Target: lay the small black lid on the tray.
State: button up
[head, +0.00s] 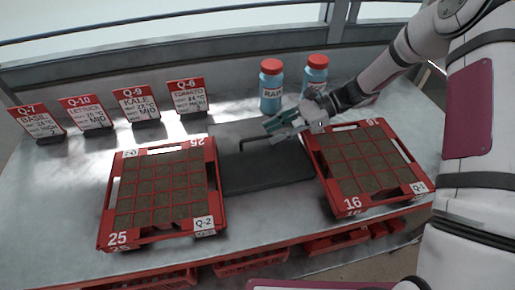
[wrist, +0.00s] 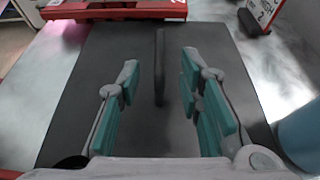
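The black lid (head: 265,175) lies flat on the table between the two red trays. A thin raised black handle (head: 256,141) stands on it. In the wrist view the lid (wrist: 95,75) fills the middle, and its handle (wrist: 159,70) runs between my fingers. My gripper (head: 275,124) is open above the lid, its teal-padded fingers apart on either side of the handle in the wrist view (wrist: 158,78). I see a gap on both sides. The left red tray (head: 104,215), marked 25, and the right red tray (head: 353,203), marked 16, hold dark soil cells.
Two blue bottles with red caps (head: 271,88) (head: 316,74) stand behind my gripper. Several seed cards (head: 188,95) stand at the back left. A rail (head: 170,60) runs behind the table. More red trays (head: 250,264) sit below the front edge. Bare table shows at the far left.

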aim_at(257, 138)
jog(key=shift+x, duration=2.95)
jog(key=shift+r, duration=0.2)
grip_shut()
